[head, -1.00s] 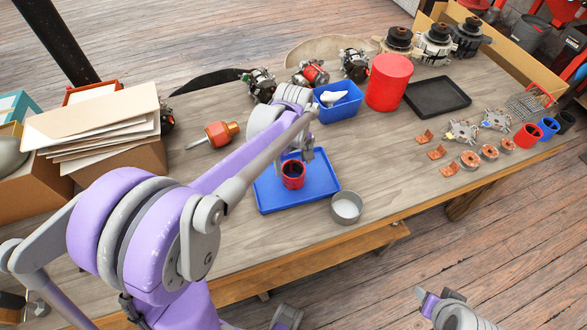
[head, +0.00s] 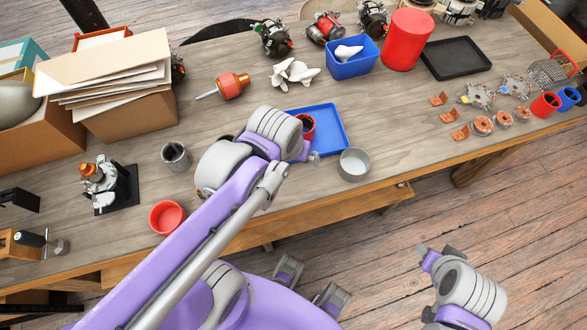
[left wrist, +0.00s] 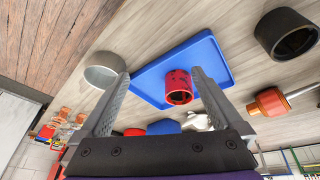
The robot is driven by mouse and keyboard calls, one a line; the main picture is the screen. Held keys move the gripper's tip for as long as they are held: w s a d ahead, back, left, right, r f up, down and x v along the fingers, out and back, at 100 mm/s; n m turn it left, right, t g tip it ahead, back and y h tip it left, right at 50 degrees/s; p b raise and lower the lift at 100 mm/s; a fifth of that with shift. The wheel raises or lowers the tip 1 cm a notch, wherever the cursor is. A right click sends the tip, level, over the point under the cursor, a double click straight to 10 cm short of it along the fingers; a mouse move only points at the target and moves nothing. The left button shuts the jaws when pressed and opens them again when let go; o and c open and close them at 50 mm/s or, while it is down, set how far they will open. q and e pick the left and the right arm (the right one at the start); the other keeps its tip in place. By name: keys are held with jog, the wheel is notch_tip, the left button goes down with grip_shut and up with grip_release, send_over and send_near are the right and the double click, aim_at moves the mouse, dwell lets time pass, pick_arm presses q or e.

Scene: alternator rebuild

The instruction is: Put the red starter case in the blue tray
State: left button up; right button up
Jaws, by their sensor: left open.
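The red starter case (head: 308,125), a small open cylinder, stands upright in the blue tray (head: 335,127). My left arm hides part of both in the head view. In the left wrist view the whole case (left wrist: 179,87) shows on the tray (left wrist: 215,55), with dark marks on its side. My left gripper (left wrist: 161,78) is open and empty. Its fingers frame the case in that view, apart from it. In the head view my left wrist largely hides this gripper. My right gripper (head: 434,252) hangs over the floor at lower right; its jaw opening is unclear.
A grey cup (head: 176,156) and a red bowl (head: 167,217) stand at left. A blue bin (head: 352,57), a red canister (head: 408,40) and a black tray (head: 456,58) are behind. Bare table lies right of the blue tray.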

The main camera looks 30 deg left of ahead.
pick_arm(q)
jog(key=s+f+m, duration=0.1)
jog(key=s+d+f+m+t, duration=0.1)
jog(key=s, duration=0.1)
jog(key=shift+s+d+f+m, duration=0.1)
jog(key=shift+s+f+m, duration=0.1)
jog(key=shift+f+m, duration=0.15)
